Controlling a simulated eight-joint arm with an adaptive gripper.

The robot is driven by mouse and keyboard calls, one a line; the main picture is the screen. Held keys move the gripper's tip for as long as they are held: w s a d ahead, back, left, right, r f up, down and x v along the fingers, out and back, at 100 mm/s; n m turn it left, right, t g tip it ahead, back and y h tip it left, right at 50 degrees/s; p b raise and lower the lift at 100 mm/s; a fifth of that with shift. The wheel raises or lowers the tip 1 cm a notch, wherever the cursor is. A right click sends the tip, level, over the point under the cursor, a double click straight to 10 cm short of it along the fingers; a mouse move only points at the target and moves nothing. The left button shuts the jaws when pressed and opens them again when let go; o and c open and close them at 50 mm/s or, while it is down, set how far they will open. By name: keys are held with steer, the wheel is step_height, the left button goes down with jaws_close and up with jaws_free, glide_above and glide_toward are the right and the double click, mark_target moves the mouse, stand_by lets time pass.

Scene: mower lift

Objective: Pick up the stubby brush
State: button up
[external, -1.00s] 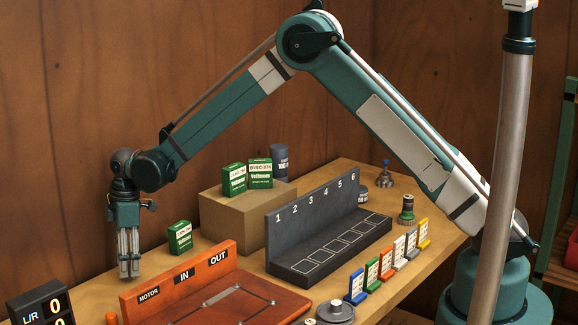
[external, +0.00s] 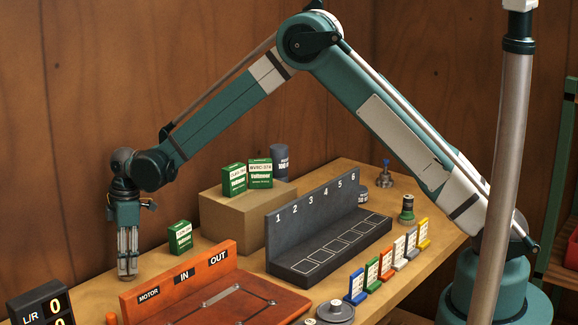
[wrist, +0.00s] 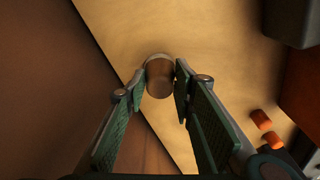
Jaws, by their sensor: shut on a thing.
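The stubby brush appears to be the short brownish cylinder (wrist: 160,78) with a grey rim between my fingertips in the wrist view. My gripper (wrist: 159,90) is shut on it, with one finger on each side. In the external view my gripper (external: 128,264) points straight down at the left end of the bench. The fingers and their closeness to the bench largely hide the brush there, and I cannot tell whether it touches the bench top.
The orange motor fixture (external: 222,292) stands just right of my gripper. A small green box (external: 180,237) is behind it to the right. A score display (external: 42,305) is at front left. A cardboard box (external: 240,212) and a numbered dark rack (external: 325,240) stand farther right.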

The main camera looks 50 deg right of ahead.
steer(key=shift+r, duration=4.95)
